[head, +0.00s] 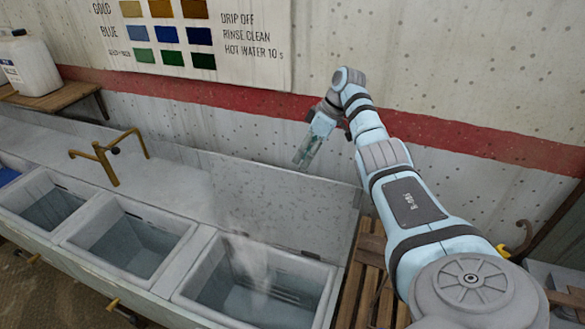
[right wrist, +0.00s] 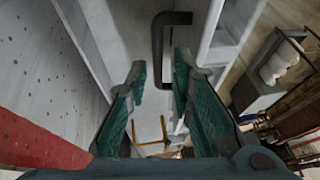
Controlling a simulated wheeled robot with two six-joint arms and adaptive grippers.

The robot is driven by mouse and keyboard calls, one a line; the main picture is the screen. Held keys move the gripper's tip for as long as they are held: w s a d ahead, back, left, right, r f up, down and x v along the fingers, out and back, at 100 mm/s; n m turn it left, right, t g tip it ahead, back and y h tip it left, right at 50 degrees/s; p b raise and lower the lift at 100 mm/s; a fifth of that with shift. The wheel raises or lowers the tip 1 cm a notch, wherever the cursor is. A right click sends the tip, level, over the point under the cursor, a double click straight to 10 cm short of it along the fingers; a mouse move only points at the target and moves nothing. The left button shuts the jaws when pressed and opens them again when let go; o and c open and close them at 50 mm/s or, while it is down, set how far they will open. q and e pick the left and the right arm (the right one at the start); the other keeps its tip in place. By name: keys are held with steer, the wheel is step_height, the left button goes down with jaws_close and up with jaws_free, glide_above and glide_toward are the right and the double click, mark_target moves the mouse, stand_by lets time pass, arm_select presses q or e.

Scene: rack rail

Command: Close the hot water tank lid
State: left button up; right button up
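The hot water tank (head: 262,289) is the right-hand basin in the head view, with steam rising from it. Its lid (head: 290,208) is a grey speckled panel standing up along the tank's back edge, so the tank is open. My right gripper (head: 303,153) is above the lid's upper edge, close to the wall, pointing down. In the right wrist view its green fingers (right wrist: 158,75) are apart with nothing between them. A dark bent bar (right wrist: 157,45) shows beyond the fingertips, apart from them. My left gripper is out of view.
A wooden slatted stand (head: 362,278) is right of the tank. A white jug (head: 28,65) sits on a shelf at far left. The wall has a red band (head: 240,100).

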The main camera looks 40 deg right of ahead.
mark_target(293, 172)
steer(key=x, duration=0.7)
steer(key=shift+w+d+f, duration=0.1)
steer(key=shift+w+f, duration=0.05)
steer(key=shift+w, duration=0.25)
steer(key=shift+w+f, duration=0.1)
steer(key=shift+s, duration=0.2)
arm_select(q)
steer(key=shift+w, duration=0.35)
arm_select(e)
steer(key=shift+s, duration=0.1)
jaws_close()
